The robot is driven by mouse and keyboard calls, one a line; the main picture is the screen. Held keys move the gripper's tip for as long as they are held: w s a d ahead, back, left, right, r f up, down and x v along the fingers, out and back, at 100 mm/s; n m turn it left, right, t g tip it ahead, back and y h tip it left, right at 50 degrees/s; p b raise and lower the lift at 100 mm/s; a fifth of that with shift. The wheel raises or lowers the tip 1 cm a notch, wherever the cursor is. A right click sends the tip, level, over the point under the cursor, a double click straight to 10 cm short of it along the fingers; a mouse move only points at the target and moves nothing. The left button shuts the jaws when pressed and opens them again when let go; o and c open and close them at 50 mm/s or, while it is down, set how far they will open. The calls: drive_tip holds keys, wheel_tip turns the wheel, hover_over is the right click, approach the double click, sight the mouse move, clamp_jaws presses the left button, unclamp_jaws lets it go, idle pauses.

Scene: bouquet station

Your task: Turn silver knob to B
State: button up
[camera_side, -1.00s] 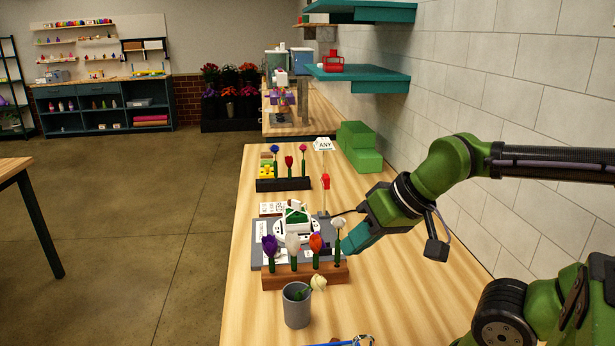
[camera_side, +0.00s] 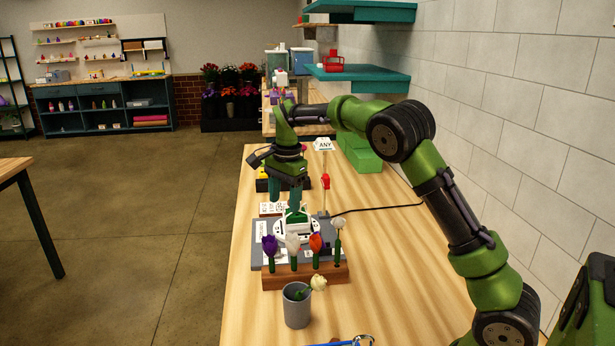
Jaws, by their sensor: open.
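A grey station (camera_side: 262,229) with a round white dial (camera_side: 281,231) stands on the wooden table, and a small green piece (camera_side: 297,216) shows on top of the dial. The silver knob is too small or hidden to make out, and I cannot read a B mark. My gripper (camera_side: 286,204) points down above the back part of the station, with its two teal fingers apart and nothing seen between them. One finger appears close to the green piece; I cannot tell if they touch.
A wooden rack (camera_side: 305,276) with several flowers stands in front of the station. A grey cup (camera_side: 297,307) with a white flower is nearer. A post with an ANY sign (camera_side: 323,145) rises behind right. The table's right side is mostly clear.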

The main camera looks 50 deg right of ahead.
drive_tip(key=w+f+m, duration=0.1)
drive_tip(key=f+m, duration=0.1)
drive_tip(key=f, duration=0.3)
drive_tip(key=w+f+m, duration=0.1)
drive_tip(key=f+m, duration=0.1)
drive_tip(key=f, duration=0.3)
drive_tip(key=w+f+m, duration=0.2)
drive_tip(key=f+m, duration=0.1)
drive_tip(key=f, duration=0.2)
drive_tip(key=shift+a+f, duration=0.15)
drive_tip(key=shift+a, duration=0.05)
drive_tip(key=shift+s, duration=0.1)
drive_tip(key=c, duration=1)
drive_tip(key=shift+c, duration=0.2)
